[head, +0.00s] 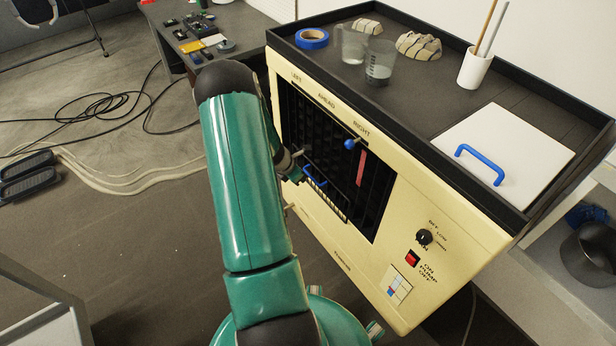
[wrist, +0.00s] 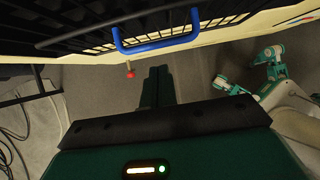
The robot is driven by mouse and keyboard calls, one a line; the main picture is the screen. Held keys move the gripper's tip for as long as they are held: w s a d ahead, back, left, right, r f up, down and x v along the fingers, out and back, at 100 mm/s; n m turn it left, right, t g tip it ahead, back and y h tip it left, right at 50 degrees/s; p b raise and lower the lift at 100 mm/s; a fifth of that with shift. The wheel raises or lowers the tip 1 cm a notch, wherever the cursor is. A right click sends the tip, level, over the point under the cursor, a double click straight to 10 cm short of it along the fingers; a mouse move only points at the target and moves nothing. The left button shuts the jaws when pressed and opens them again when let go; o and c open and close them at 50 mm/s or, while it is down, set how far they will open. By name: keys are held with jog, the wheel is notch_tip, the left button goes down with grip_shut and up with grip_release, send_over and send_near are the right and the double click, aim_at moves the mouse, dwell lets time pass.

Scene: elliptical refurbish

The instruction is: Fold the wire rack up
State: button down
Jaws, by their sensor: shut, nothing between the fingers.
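The black wire rack (head: 328,200) is low in the dark grille opening of the cream cabinet, partly hidden by my arm in the head view. It seems to stick out from the front, but its exact angle is unclear. Its blue handle (head: 314,177) is on its edge. In the wrist view, the rack (wrist: 100,33) spans the top, with the blue handle (wrist: 155,45) hanging toward me. My gripper (wrist: 158,72) is shut and empty, its fingertips just below the handle in the picture and apparently apart from it. In the head view, my arm hides most of the gripper.
The cream cabinet (head: 440,205) carries a blue-knobbed lever (head: 350,144), a red strip (head: 361,168), a dial (head: 425,236) and a red switch (head: 411,258). Its top tray (head: 440,95) holds cups, stones and a blue-handled white board (head: 505,150). A red-tipped peg (wrist: 130,70) is near my fingers. Cables lie on the floor.

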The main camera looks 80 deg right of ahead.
notch_tip(320, 180, up, 8)
jog(key=s+d, duration=0.2)
jog(key=shift+d+r, duration=0.15)
jog(key=shift+d, duration=0.2)
jog(key=shift+s, duration=0.1)
